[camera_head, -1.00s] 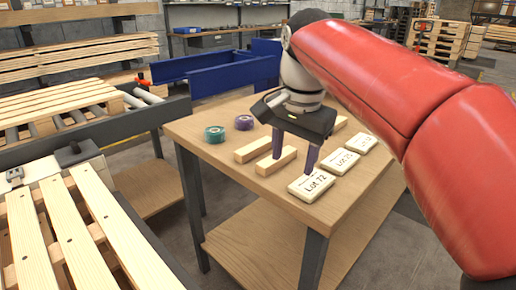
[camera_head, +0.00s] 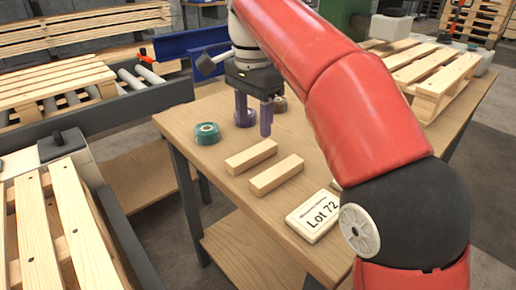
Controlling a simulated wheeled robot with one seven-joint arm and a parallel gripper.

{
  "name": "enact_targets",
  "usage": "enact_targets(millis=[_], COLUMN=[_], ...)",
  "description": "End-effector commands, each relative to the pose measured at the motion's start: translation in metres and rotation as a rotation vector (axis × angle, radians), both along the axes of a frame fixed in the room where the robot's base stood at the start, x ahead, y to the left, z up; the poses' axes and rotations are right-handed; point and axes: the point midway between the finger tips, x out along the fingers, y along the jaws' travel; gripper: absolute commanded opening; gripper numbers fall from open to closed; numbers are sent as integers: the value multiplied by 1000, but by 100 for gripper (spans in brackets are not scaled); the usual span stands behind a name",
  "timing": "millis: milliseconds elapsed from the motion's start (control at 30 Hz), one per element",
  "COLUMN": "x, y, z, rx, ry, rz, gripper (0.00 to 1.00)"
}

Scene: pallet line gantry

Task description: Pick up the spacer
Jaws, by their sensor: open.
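Two pale wooden bars that look like spacers lie on the table, one nearer the left (camera_head: 251,156) and one nearer the right (camera_head: 276,174). They lie side by side with a small gap between them. My gripper (camera_head: 253,116) is open and empty, fingers pointing down, beyond both bars. Its fingers are in front of a purple tape roll (camera_head: 245,120), partly hiding it. I cannot tell how high the fingertips are above the table.
A green tape roll (camera_head: 207,133) lies left of my gripper, and a brown roll (camera_head: 280,104) is partly hidden behind it. A "Lot 72" block (camera_head: 314,215) lies at the near edge. A small pallet (camera_head: 440,75) is at the right. My red arm hides much of the tabletop.

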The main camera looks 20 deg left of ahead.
Motion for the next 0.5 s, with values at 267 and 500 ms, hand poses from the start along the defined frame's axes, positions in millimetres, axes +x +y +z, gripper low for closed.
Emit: enact_targets(millis=[267, 500], x=[-5, -8], y=[-1, -1], z=[-38, -67], rx=[0, 0], ry=[1, 1], rz=[1, 0], gripper=[53, 53])
